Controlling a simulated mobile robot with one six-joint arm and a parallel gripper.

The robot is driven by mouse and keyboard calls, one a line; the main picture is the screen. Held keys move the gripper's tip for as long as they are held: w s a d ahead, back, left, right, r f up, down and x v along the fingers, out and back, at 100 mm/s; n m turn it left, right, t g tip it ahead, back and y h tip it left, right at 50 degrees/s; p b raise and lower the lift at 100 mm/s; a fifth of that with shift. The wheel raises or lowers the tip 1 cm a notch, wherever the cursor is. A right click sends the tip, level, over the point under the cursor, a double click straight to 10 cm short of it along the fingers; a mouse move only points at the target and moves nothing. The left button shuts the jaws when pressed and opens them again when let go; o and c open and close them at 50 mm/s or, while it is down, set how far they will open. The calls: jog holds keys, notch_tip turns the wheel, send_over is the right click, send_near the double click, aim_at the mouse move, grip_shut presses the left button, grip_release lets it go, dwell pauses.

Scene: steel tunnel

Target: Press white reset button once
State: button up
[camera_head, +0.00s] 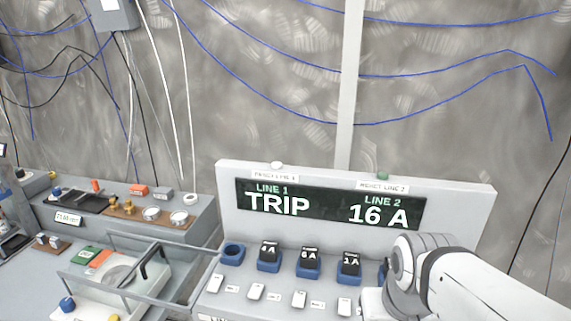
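A white button (277,165) sits on the top edge of the grey panel (462,205), toward its left end, above a small label. A green button (382,175) sits farther right on the same edge, above another label. The dark display (330,206) reads "LINE 1 TRIP" and "LINE 2 16 A". My white arm comes in from the lower right and covers the right part of the console below the display. My gripper cannot be made out, and nothing of mine touches the white button.
Blue sockets, some holding black blocks (309,257), and white switches (256,291) line the console below the display. A raised clear cover with a dark handle (150,256) stands at left. A shelf of small parts (190,205) is behind it. Cables hang on the wall.

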grip_shut()
dwell(1.2)
